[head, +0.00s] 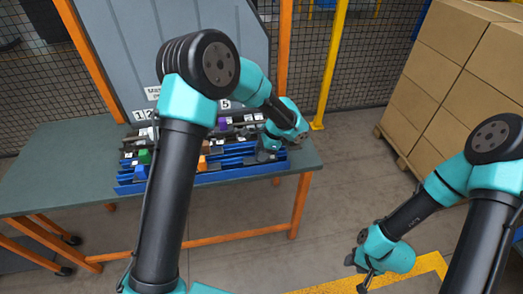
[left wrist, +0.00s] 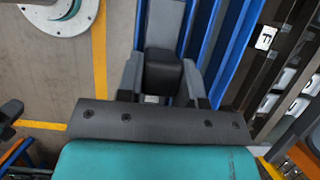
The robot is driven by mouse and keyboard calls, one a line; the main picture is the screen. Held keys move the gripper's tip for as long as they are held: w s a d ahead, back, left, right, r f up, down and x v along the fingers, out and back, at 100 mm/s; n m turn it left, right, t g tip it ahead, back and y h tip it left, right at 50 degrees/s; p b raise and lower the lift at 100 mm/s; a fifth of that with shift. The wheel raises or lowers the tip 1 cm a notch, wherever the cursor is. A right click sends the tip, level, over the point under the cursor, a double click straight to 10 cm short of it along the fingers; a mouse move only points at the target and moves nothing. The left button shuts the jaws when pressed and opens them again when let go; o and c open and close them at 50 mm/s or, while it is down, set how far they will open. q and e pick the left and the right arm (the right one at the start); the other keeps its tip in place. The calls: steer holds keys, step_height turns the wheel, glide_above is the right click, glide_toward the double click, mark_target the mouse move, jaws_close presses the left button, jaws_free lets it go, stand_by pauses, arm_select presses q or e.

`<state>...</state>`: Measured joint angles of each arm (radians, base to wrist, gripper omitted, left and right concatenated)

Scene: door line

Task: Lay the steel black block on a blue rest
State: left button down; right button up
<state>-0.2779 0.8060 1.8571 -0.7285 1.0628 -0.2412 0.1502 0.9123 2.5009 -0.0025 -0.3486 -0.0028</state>
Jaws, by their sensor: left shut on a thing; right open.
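In the left wrist view, the black block (left wrist: 163,70) sits between the two fingers of my left gripper (left wrist: 162,84), which is shut on it. A grey strip lies just beyond the block; I cannot tell whether it is part of it. In the head view, my left gripper (head: 268,154) is at the right end of the blue rests (head: 225,176) on the table, and the block is not clearly visible there. Blue rails (left wrist: 222,45) run beside the block in the left wrist view; contact cannot be told. My right gripper (head: 364,277) is open and empty, low over the floor.
The green table (head: 60,170) also bears a green block (head: 144,156), an orange block (head: 202,163) and a purple block (head: 222,125). A grey panel with number labels stands behind. Cartons (head: 450,60) are stacked at the right. The table's left part is clear.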

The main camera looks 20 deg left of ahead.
arm_select(q)
steer(key=c, duration=0.7)
jaws_free()
steer(key=shift+d+r, duration=0.1)
steer(key=v, duration=1.7)
steer(key=shift+r, duration=0.1)
